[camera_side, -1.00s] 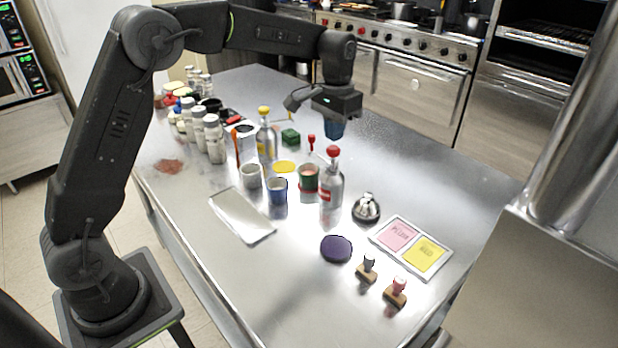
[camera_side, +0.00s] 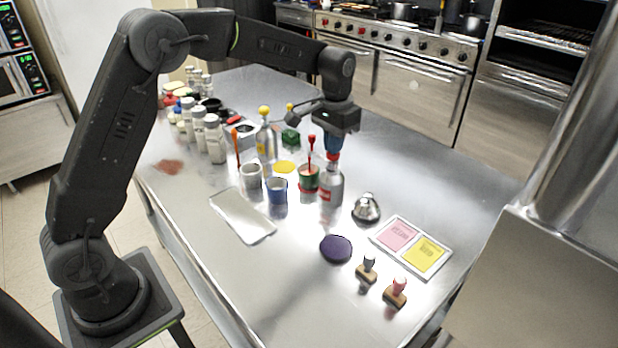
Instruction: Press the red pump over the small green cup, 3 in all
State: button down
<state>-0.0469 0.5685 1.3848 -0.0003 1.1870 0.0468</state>
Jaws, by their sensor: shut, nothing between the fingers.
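The red pump (camera_side: 333,158) tops a silver bottle (camera_side: 334,186) with a red label, standing on the steel table. My gripper (camera_side: 333,150) is shut and empty, directly above the red pump; its fingertips appear to touch the pump's top and partly hide it. The small green cup (camera_side: 309,177), with a red band at its base, stands just left of the bottle. A red knobbed stick (camera_side: 311,146) shows above the cup; I cannot tell whether it is in the cup or behind it.
A blue cup (camera_side: 278,190), a grey cup (camera_side: 250,176) and a yellow-topped bottle (camera_side: 266,143) stand to the left. A silver bell (camera_side: 366,207), a purple disc (camera_side: 336,248), two stamps and a pink-and-yellow card tray (camera_side: 411,271) lie to the right and front.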

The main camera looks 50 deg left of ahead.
jog(key=shift+f, duration=0.3)
jog(key=shift+r, duration=1.9)
jog(key=shift+r, duration=3)
jog(key=shift+r, duration=0.1)
jog(key=s+r+t, duration=0.2)
jog(key=s+r, duration=0.2)
jog(key=s, duration=0.4)
jog(key=s+d+f+t, duration=0.1)
jog(key=s+f, duration=0.1)
jog(key=s, duration=0.9)
jog(key=s+d+f+t, duration=0.1)
jog(key=s+f+t, duration=0.1)
jog(key=s, duration=0.9)
jog(key=shift+d+f+t, duration=0.2)
jog(key=shift+f+t, duration=0.1)
jog(key=shift+f, duration=0.25)
